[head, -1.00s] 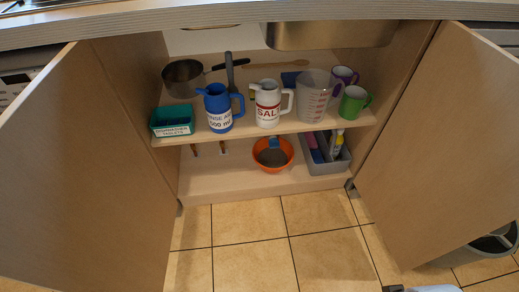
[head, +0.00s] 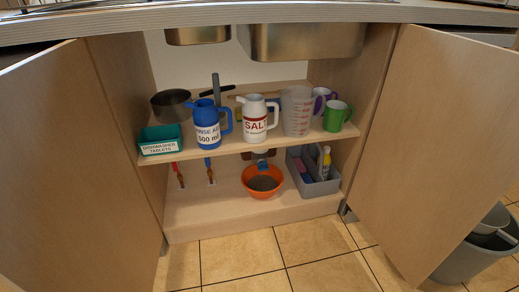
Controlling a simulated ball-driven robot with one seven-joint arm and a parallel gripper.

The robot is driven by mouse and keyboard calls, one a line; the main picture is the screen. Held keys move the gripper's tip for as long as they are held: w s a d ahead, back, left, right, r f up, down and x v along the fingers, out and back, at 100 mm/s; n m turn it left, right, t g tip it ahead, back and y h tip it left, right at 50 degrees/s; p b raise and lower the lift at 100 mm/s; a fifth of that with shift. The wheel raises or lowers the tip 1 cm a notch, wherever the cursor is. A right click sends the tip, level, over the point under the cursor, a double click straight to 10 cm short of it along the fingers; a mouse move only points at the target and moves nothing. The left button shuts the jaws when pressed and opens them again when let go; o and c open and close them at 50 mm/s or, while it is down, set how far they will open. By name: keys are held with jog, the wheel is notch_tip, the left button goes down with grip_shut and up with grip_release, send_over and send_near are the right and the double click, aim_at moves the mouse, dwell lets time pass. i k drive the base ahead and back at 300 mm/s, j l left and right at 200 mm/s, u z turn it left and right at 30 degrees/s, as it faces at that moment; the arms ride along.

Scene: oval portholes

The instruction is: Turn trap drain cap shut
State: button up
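The trap (head: 262,154) shows as a small dark and pale shape just under the shelf, above an orange bowl (head: 263,181) with grey-brown contents. Most of the trap is hidden by the shelf and the items on it. I cannot make out the drain cap clearly or tell whether it is shut. My gripper is not in view.
The open cabinet has a door on each side (head: 75,170) (head: 435,150). Its shelf (head: 225,148) holds a pan, blue and white jugs, a measuring jug, mugs and a teal box. A grey caddy (head: 315,178) stands right of the bowl. A bin (head: 475,255) stands right.

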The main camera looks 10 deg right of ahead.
aim_at(262, 165)
jog(key=i+u, duration=0.2)
jog(key=i, duration=0.25)
jog(key=i+l+u, duration=0.15)
jog(key=i, duration=0.25)
jog(key=i+l+u, duration=0.2)
jog(key=i, duration=0.25)
